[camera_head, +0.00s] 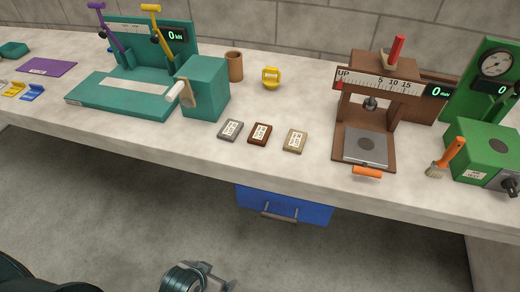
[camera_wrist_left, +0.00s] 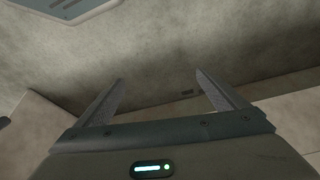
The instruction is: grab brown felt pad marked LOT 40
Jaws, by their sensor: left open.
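The brown felt pad (camera_head: 260,133) lies on the bench near its front edge, with a white label too small to read. It is the middle of three pads, between a grey pad (camera_head: 230,130) on its left and a tan pad (camera_head: 295,141) on its right. My left gripper (camera_head: 226,279) is low at the bottom of the head view, over the floor and well short of the bench. In the left wrist view its two fingers (camera_wrist_left: 159,80) are apart with nothing between them. No pad shows in that view. My right gripper is not in view.
A teal machine (camera_head: 120,92) with levers stands left of the pads, and a brown press (camera_head: 348,115) stands right. A yellow object (camera_head: 271,77) and a brown cup (camera_head: 234,66) stand behind. A blue drawer (camera_head: 285,205) hangs under the bench (camera_head: 200,152). The surface around the pads is clear.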

